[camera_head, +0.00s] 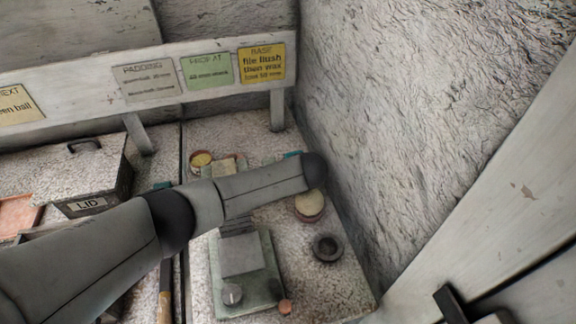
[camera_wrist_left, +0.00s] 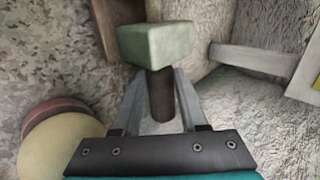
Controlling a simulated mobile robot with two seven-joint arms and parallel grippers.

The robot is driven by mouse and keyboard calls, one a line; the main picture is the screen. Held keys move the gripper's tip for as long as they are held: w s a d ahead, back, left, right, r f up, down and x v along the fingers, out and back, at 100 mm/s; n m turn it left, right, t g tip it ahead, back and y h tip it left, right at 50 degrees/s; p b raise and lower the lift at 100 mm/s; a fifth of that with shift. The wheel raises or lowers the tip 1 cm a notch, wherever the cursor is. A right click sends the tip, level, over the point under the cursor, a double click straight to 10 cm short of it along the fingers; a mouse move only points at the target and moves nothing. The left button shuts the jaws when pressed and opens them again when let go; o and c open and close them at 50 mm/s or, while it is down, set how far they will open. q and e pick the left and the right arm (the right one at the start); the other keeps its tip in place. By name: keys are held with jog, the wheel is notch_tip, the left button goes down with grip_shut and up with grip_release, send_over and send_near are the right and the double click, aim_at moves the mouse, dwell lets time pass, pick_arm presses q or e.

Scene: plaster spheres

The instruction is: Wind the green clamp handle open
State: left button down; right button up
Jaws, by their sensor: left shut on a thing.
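In the left wrist view, a green block-shaped handle (camera_wrist_left: 157,42) sits on a dark brown round stem (camera_wrist_left: 162,95). My left gripper (camera_wrist_left: 160,74) is shut on this green handle at its stem, with one finger on each side. In the head view, my left arm comes in from the left and reaches across the right-hand worktop. Its dark rounded end covers the left gripper, and I cannot make out the green handle there.
A green-grey plate with a block (camera_head: 262,290) lies below my arm. A dark ring (camera_head: 327,247) and a round pot (camera_head: 309,206) stand to its right. A LID box (camera_head: 90,190) is at left. A rough wall (camera_head: 420,110) closes off the right side.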

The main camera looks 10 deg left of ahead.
pick_arm(q)
jog(key=shift+s+f, duration=0.1)
dwell(0.4)
jog(key=shift+c, duration=2.2)
grip_release()
jog(key=shift+s+d+r, duration=0.15)
jog(key=shift+s+r, duration=0.05)
jog(key=shift+r, duration=0.2)
jog(key=p+v, duration=0.4)
jog(key=v, duration=1)
jog(key=shift+s, duration=0.25)
